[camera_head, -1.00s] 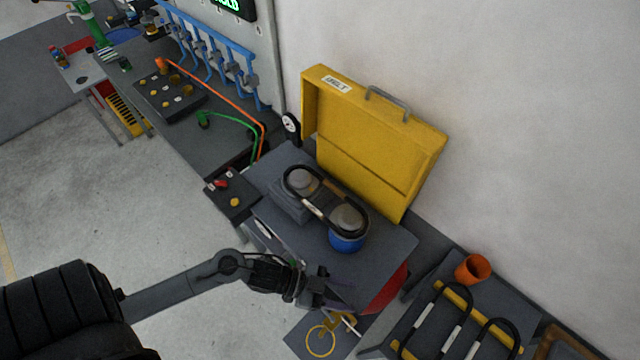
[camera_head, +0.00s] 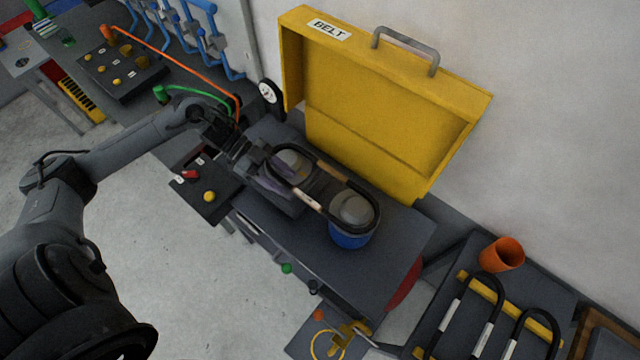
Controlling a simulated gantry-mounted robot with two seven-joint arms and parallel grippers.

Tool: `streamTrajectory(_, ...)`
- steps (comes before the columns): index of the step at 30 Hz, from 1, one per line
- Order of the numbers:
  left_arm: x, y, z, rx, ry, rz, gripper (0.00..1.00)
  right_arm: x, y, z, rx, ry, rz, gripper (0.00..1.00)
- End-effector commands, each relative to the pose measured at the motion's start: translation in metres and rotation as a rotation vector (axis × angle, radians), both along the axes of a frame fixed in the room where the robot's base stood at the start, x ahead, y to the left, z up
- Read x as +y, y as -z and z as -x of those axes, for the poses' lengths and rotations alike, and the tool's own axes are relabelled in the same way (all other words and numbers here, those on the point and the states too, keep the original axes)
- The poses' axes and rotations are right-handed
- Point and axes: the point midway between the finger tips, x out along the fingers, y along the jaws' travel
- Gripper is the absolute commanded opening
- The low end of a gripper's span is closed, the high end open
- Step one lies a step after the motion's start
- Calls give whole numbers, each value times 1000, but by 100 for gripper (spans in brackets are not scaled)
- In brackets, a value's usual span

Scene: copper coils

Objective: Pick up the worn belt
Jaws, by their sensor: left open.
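The worn belt (camera_head: 360,189) is a black loop around two grey pulleys, with a pale patch on its near run and a tan patch on its far run. The right pulley (camera_head: 351,208) sits over a blue base; the left pulley (camera_head: 291,163) is partly covered by my gripper. My left gripper (camera_head: 277,170) is open at the left end of the belt, its fingers over or beside the left pulley. I cannot tell whether the fingers touch the belt. My right gripper is out of view.
A raised yellow cover (camera_head: 390,110) labelled BELT stands behind the pulleys. A control box (camera_head: 213,196) with red and yellow knobs is at the left. At the lower right are an orange cup (camera_head: 502,254) and a rack (camera_head: 450,318) with other black belts.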

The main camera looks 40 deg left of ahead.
Motion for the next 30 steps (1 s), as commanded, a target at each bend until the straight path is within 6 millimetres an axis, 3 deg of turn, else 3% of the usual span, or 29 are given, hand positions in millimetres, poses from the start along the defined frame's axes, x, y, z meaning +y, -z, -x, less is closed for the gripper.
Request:
streamTrajectory(11,-25,12,-6,-2,0,3,48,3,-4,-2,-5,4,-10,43)
streamTrajectory(21,-59,31,-13,-2,1,3,48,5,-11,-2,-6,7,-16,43)
streamTrajectory(30,-63,34,-14,-1,1,-1,48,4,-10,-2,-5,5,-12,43)
